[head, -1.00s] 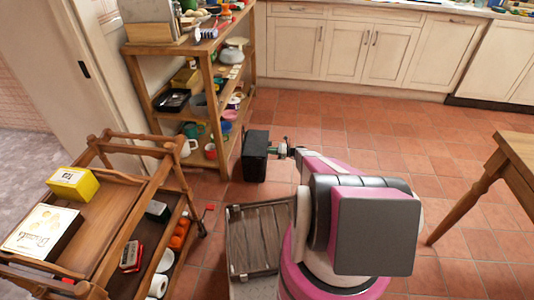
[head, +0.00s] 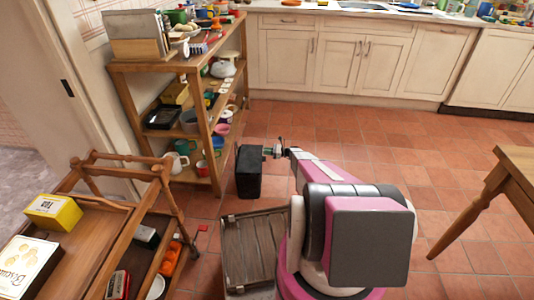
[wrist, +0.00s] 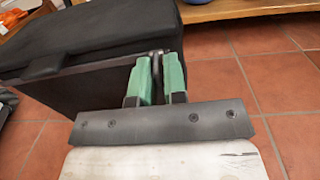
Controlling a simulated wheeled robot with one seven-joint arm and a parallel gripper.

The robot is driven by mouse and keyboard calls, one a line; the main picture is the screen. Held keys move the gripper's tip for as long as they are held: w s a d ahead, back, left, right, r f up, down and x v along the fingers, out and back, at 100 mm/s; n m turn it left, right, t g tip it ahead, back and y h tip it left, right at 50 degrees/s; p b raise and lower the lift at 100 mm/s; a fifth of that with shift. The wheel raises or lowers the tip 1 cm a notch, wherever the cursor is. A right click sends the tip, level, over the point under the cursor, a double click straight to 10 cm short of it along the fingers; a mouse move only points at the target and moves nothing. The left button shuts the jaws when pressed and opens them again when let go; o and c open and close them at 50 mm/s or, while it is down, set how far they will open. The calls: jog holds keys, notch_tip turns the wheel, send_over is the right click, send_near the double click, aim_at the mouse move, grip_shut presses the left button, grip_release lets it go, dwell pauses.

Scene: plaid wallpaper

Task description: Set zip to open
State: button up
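A black box-shaped bag (head: 249,178) stands on the tiled floor by the shelf in the head view. In the wrist view the bag (wrist: 95,45) fills the upper left, its padded lid over a dark side wall. My gripper (head: 276,151) is at the right side of the bag, near its top edge. In the wrist view the two green fingers of my gripper (wrist: 157,75) stand close together, with a narrow dark piece at the bag's edge between them. It looks like the zip pull, but its shape is hard to make out.
A wooden shelf (head: 205,117) stands behind the bag. A wooden trolley (head: 110,255) is at the left, with a yellow box (head: 53,211) on top. A slatted grey panel (head: 254,250) is in front of the bag. A table (head: 515,160) is at the right; floor between is clear.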

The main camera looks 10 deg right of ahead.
jog(key=shift+o, duration=1.2)
jog(key=v, duration=1.1)
jog(key=shift+a+r, duration=0.1)
jog(key=shift+a, duration=0.05)
